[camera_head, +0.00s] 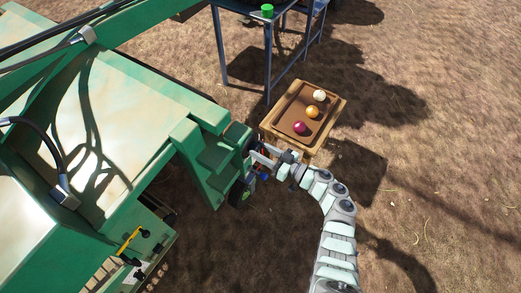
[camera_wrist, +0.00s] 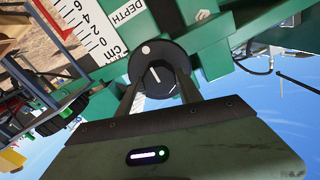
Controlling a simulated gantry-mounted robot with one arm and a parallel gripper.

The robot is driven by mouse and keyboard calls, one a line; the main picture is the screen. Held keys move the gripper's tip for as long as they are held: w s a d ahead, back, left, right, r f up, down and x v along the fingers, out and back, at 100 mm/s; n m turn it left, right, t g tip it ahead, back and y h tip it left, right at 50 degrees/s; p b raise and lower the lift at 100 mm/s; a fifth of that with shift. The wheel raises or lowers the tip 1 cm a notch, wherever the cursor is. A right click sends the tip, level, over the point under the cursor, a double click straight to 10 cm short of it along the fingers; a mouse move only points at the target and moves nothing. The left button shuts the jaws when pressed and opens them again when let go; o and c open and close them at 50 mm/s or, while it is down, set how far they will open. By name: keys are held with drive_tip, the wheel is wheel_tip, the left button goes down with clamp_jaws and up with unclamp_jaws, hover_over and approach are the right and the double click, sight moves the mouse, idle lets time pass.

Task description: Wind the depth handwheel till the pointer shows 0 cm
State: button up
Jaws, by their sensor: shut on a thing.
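The depth handwheel (camera_wrist: 151,52), a round black wheel with a pale dot near its rim and a white line mark near its middle, shows in the wrist view. My gripper (camera_wrist: 157,76) is shut on it, one finger on each side. Left of it is the white depth scale (camera_wrist: 91,27), marked DEPTH and cm, with 0 at the wheel end. A red pointer (camera_wrist: 65,27) lies at the scale's far edge, roughly by 4; I cannot read it exactly. In the head view my gripper (camera_head: 263,156) reaches the green machine's edge, where I cannot make out the handwheel.
The green machine (camera_head: 125,110) fills the left of the head view. Bare ground lies to the right.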

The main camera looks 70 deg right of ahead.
drive_tip(key=c, duration=0.6)
drive_tip(key=shift+w+a+r+n+p, duration=0.1)
drive_tip(key=shift+n+p, duration=0.5)
drive_tip(key=shift+p, duration=0.1)
drive_tip(key=shift+n+p, duration=0.5)
drive_tip(key=shift+n, duration=0.5)
drive_tip(key=n+b, duration=0.1)
drive_tip(key=n, duration=0.2)
drive_tip(key=shift+a+f+n+b, duration=0.1)
drive_tip(key=shift+f+n+b, duration=0.1)
drive_tip(key=shift+n+b, duration=3.9)
drive_tip(key=shift+n, duration=2.7)
